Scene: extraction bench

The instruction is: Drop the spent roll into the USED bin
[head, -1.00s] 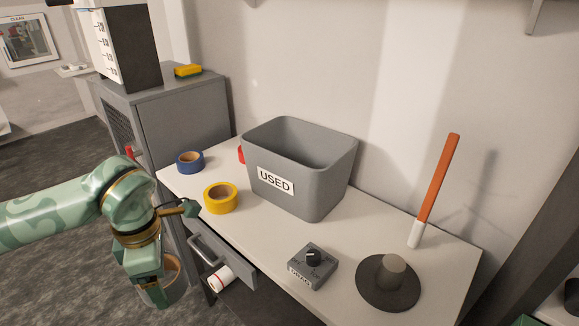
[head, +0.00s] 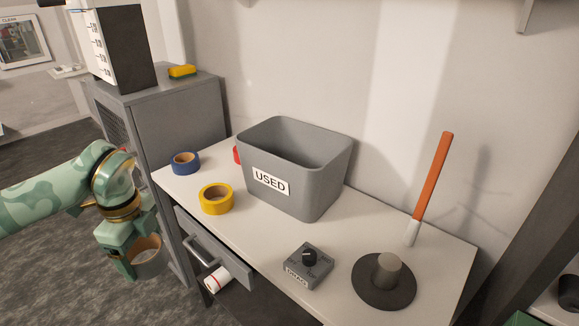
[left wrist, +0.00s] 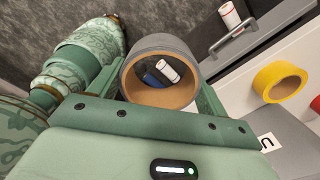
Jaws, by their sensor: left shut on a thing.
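My left gripper (head: 128,258) is shut on a grey roll with a brown cardboard core (head: 146,256). It holds the roll over the floor, left of the bench and lower in the picture than the bin. In the left wrist view the roll (left wrist: 190,56) sits between the fingers, its hole facing the camera. A blue thing and a white one show through the hole; I cannot tell what they are. The grey USED bin (head: 300,188) stands open-topped on the bench; its floor is hidden. Part of it shows in the left wrist view (left wrist: 292,150). My right gripper is out of view.
A yellow roll (head: 216,199), a blue roll (head: 185,163) and a partly hidden red thing (head: 237,155) lie left of the bin. An open drawer (head: 236,262) juts out near my gripper.

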